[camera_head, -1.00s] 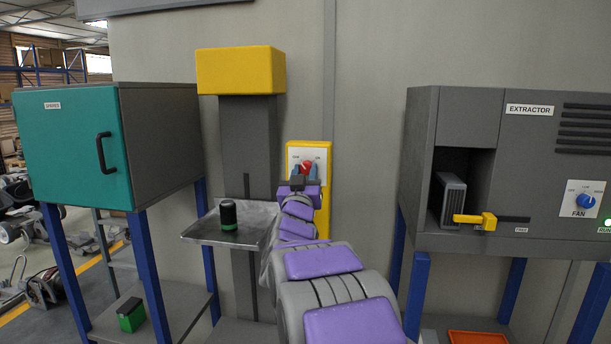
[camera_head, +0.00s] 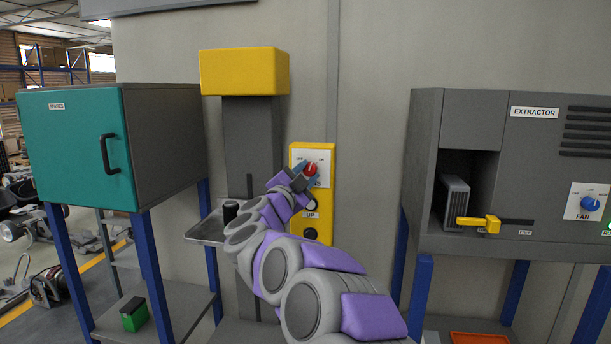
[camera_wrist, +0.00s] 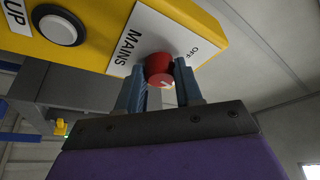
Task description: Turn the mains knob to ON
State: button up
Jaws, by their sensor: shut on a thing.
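The red mains knob (camera_head: 311,169) sits on a white label plate on the yellow control box (camera_head: 325,225). In the wrist view the knob (camera_wrist: 159,68) is between the blue-grey fingers of my gripper (camera_wrist: 161,72), which are shut on it. The word MAINS and an OFF mark show on the plate; a pale mark shows on the knob's front edge. In the head view my gripper (camera_head: 306,178) reaches the knob from the lower left and hides part of the plate. I cannot tell which setting the knob points to.
A round button (camera_head: 310,234) marked UP is below the knob. A small tray (camera_head: 207,230) with a dark cylinder (camera_head: 230,211) is left of my arm, partly hidden. The teal cabinet (camera_head: 75,150) is at left, the extractor unit (camera_head: 535,160) at right.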

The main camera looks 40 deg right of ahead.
jog(key=m+g, duration=0.1)
jog(key=m, duration=0.2)
jog(key=shift+y, duration=0.3)
jog(key=shift+m+g+y+p, duration=0.35)
jog(key=shift+m+g, duration=0.35)
jog(key=shift+m, duration=1)
jog(key=shift+f, duration=0.15)
jog(key=o, duration=1)
jog(key=shift+s+r, duration=0.15)
jog(key=shift+r, duration=0.05)
jog(key=shift+o, duration=0.2)
jog(key=b+v, duration=0.2)
jog(key=v, duration=1.5)
jog(key=shift+a+b, duration=0.3)
jog(key=shift+b, duration=0.05)
